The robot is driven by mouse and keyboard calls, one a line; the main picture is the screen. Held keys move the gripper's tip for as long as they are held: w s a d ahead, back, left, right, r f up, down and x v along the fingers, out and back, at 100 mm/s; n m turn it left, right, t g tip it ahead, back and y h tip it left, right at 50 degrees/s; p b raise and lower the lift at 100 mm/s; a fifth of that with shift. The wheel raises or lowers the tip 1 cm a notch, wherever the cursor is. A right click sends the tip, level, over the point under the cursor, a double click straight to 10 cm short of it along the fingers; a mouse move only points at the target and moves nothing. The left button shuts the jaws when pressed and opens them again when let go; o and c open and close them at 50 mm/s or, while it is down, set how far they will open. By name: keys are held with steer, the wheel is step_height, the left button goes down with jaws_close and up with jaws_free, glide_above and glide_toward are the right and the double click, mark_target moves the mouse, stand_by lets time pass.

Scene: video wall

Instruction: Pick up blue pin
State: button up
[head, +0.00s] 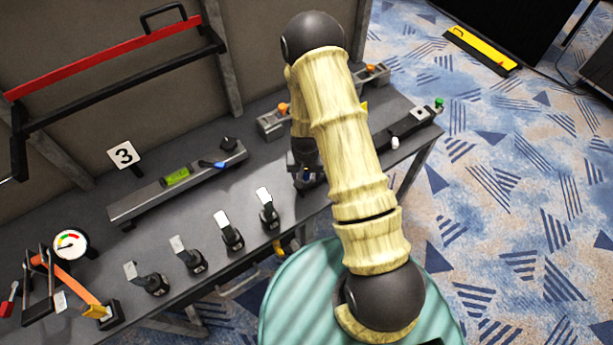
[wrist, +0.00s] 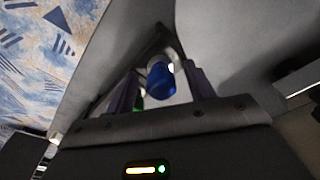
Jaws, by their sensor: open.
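The blue pin (wrist: 160,78) shows in the wrist view as a short blue cylinder between the two fingers of my gripper (wrist: 158,86). The fingers stand open on either side of it, and I cannot tell whether either touches it. In the head view my gripper (head: 303,172) is low over the workbench, partly hidden by my arm. A small spot of blue (head: 306,175) shows at it. The pin's base is hard to make out.
The grey workbench (head: 200,205) carries a row of several levers (head: 231,235) left of my gripper. A bar with a green level (head: 177,177) and a blue part (head: 212,164) lies behind them. A white knob (head: 395,142) and a green button (head: 439,103) are at the right.

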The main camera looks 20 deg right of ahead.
steer(key=shift+a, duration=0.1)
steer(key=c, duration=1.1)
step_height(320, 180, up, 10)
steer(key=shift+b, duration=0.8)
